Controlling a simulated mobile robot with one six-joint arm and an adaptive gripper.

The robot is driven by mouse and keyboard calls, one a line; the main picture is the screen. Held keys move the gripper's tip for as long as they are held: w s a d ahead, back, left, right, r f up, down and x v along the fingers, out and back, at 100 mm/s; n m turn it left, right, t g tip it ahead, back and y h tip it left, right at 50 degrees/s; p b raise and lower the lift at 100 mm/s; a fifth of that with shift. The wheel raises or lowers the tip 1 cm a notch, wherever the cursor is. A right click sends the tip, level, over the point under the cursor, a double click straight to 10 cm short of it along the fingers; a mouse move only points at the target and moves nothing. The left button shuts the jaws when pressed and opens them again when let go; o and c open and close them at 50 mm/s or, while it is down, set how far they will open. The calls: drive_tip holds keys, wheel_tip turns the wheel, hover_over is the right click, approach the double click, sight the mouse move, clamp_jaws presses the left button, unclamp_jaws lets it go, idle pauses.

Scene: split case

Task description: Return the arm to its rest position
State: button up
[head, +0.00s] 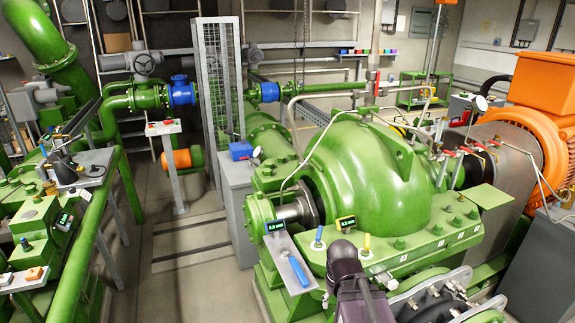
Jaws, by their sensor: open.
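A dark part of my arm (352,285) rises from the bottom edge, right of the picture's middle. It stands in front of the large green split-case pump (365,172). I cannot make out any gripper fingers in this view. The arm hides a bit of the pump's lower flange and what lies behind it.
A small tray (280,250) with a blue-handled tool (298,270) sits left of the arm. Yellow- and blue-handled tools stand on the flange. An orange motor (545,130) is at the right.

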wheel_tip(320, 180, down, 3)
drive_tip(key=shift+f+b, duration=0.1)
drive_tip(key=shift+b, duration=1)
drive_tip(key=shift+a, duration=0.1)
idle(2.0)
